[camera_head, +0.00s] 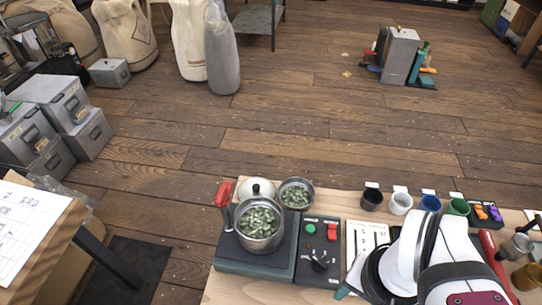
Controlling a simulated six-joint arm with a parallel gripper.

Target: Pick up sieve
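I cannot pick out a sieve for certain. A metal pan (259,238) with green beans sits on a dark square plate (240,262) on the wooden bench. A smaller round metal bowl (296,181) with green beans stands behind it to the right; whether its base is mesh is too small to tell. My white arm covers the front right of the bench and hides part of it. My gripper's fingers cannot be made out, so what they hold, if anything, is hidden.
A control box (308,255) with a green and a red button stands right of the pan. Several small cups, such as a blue one (429,204), line the bench's back edge. Metal vessels (515,247) and a red-handled tool (488,243) lie at the right. Bare wood shows at front left.

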